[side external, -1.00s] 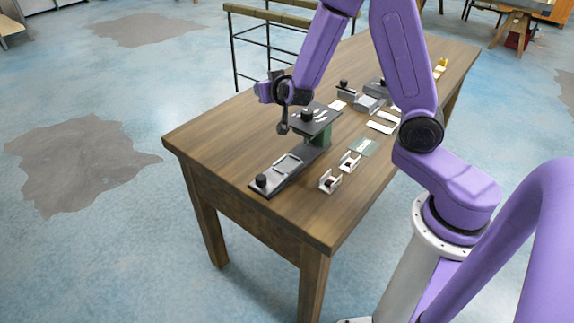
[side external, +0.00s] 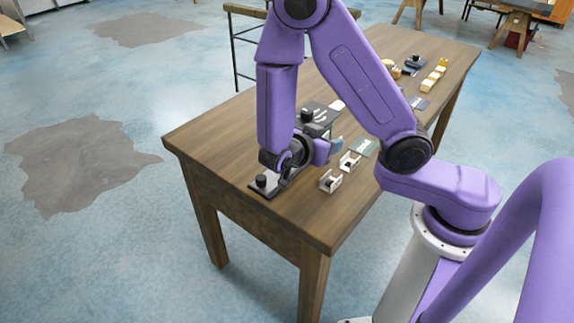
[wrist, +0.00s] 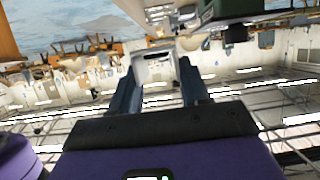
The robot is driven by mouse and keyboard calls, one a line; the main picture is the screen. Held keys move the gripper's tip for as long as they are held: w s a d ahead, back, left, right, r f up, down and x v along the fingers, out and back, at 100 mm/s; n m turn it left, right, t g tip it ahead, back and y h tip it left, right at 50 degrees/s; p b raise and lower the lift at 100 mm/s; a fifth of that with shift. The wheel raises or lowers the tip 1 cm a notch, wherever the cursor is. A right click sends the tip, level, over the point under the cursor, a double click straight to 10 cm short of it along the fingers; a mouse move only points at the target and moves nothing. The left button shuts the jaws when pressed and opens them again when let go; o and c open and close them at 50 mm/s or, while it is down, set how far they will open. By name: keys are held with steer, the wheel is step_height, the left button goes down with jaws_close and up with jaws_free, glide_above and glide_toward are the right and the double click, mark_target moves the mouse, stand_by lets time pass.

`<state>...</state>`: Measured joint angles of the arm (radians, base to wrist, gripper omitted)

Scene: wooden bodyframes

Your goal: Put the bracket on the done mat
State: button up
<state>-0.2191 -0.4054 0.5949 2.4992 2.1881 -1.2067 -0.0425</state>
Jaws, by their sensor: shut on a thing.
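My gripper (wrist: 156,82) is shut on a pale grey, channel-shaped piece, which looks like the bracket (wrist: 154,67), between its two dark fingers in the wrist view. In the side view my gripper (side external: 338,144) is low over the near part of the table, beside the black fixture (side external: 262,186).
Two small white U-shaped pieces (side external: 330,180) (side external: 349,162) stand near the table's right edge. The fixture's raised dark plate with a knob (side external: 307,115) stands close behind my wrist.

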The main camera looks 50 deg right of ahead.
steer(key=shift+s+a, duration=0.15)
steer(key=shift+s, duration=0.25)
steer(key=shift+w, duration=0.1)
steer(key=w+f, duration=0.2)
steer(key=w, duration=0.2)
steer(key=w+f, duration=0.3)
steer(key=w, duration=0.1)
steer(key=w+d+f, duration=0.1)
steer(key=w+f, duration=0.1)
steer(key=w, duration=0.2)
steer(key=shift+f, duration=0.4)
steer(key=shift+w+f, duration=0.55)
steer(key=shift+f, duration=0.1)
steer(key=shift+w+f, duration=0.2)
steer(key=shift+f, duration=0.7)
steer(key=shift+w+f, duration=0.2)
steer(key=shift+f, duration=0.65)
steer(key=shift+f, duration=0.1)
steer(key=o, duration=1.2)
